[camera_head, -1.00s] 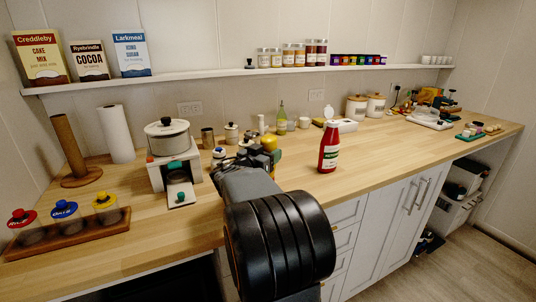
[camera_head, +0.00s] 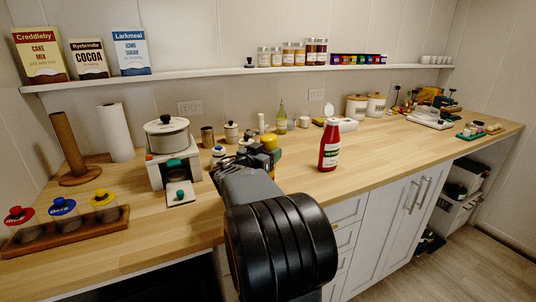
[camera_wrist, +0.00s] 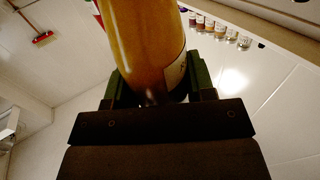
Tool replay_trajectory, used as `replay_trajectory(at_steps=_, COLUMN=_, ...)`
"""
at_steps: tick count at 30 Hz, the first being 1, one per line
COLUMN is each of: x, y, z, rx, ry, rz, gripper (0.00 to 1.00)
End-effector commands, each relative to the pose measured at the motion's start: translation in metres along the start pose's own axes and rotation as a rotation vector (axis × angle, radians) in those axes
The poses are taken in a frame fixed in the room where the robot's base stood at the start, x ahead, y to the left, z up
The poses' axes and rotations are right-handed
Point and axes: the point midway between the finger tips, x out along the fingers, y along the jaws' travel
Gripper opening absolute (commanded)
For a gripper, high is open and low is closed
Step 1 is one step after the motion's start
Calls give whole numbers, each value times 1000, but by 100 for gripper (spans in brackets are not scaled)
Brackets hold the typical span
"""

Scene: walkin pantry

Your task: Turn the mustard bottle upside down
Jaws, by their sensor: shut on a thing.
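The mustard bottle (camera_wrist: 145,40) is yellow-orange with a pale label at one side and fills the upper middle of the wrist view. My gripper (camera_wrist: 155,88) is shut on it, with a green finger on each side. My arm hides the rest. I cannot tell which end of the bottle is up.
A red ketchup bottle (camera_head: 329,146) stands on the counter (camera_head: 390,150) right of my gripper. Left are a white pot (camera_head: 166,138) on a stand and a rack of lidded jars (camera_head: 75,234). A wall shelf (camera_head: 220,73) runs behind. The right-middle counter is clear.

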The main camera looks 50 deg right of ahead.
Motion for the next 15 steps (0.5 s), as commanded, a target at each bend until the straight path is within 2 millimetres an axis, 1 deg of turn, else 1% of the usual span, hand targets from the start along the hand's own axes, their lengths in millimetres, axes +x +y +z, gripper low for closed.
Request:
replay_trajectory(at_steps=1, x=0, y=0, z=3, rx=-3, ry=-3, rz=0, gripper=13)
replay_trajectory(at_steps=15, x=0, y=0, z=11, rx=-9, ry=-10, rz=0, gripper=13)
